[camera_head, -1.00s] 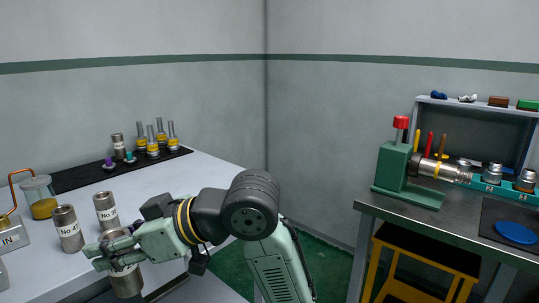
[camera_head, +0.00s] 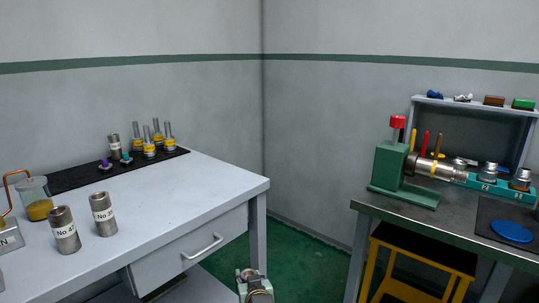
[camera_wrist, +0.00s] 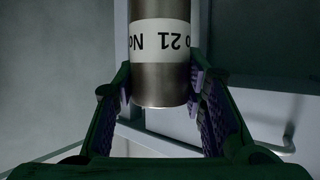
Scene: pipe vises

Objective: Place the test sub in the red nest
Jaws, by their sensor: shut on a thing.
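In the wrist view my gripper (camera_wrist: 160,92) is shut on a grey metal cylinder (camera_wrist: 160,75), with its fingers at both sides of the lower end. Its white band reads "21" upside down; I take it to be the test sub. Its upper end is cut off by the frame. In the head view only a small part of my arm shows at the bottom middle, and I cannot make out the held cylinder there. I cannot pick out a red nest in either view.
Two similar cylinders, one marked No 47 (camera_head: 65,231) and another (camera_head: 103,215), stand on the left table (camera_head: 190,200), near a beaker (camera_head: 37,200). The right bench (camera_head: 430,222) bears a green vise (camera_head: 389,168), a teal rack (camera_head: 490,187) and a blue disc (camera_head: 511,231). Green floor lies between.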

